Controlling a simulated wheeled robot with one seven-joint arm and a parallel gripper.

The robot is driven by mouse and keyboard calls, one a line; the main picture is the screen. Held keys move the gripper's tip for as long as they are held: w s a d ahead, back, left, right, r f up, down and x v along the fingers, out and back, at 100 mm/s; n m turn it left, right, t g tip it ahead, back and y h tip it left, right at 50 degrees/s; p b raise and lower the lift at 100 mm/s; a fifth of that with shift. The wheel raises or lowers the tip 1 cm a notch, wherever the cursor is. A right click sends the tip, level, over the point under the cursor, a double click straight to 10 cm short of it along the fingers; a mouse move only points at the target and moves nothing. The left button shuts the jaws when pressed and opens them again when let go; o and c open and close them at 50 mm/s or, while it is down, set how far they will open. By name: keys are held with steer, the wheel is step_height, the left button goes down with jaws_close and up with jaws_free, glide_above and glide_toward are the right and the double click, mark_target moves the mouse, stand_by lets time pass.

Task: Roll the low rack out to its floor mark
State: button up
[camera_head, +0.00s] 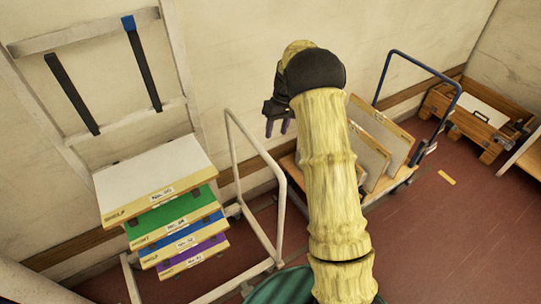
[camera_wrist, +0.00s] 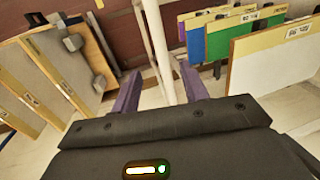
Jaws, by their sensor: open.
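I take the low rack to be the white tube-framed rack (camera_head: 282,215) at the left centre; its tall end loop stands beside a stack of coloured boards. In the wrist view a white post (camera_wrist: 158,45) runs between and beyond my fingers; contact cannot be told. My gripper (camera_head: 277,127) is open and empty, with purple fingers pointing down, above and right of the loop's top. The fingers also show in the wrist view (camera_wrist: 160,88). My arm hides part of the middle.
Boards labelled on their edges, white (camera_head: 150,180), green (camera_head: 172,217), blue and purple, are stacked at left. A blue-handled wooden trolley (camera_head: 402,175) holds upright panels behind my arm. A wooden crate (camera_head: 470,120) stands at the far right. Red floor is clear at lower right.

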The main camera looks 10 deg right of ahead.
mark_target(270, 159)
steer(key=f+p, duration=0.1)
steer(key=f, duration=0.3)
steer(key=a+f+p, duration=0.1)
steer(key=f, duration=0.3)
steer(key=a+f+p, duration=0.1)
steer(key=f, duration=0.3)
steer(key=shift+s+a+f, duration=0.1)
steer(key=shift+s+f, duration=0.05)
steer(key=shift+s, duration=0.15)
steer(key=shift+c, duration=0.2)
steer(key=shift+s, duration=0.15)
steer(key=c, duration=0.3)
jaws_close()
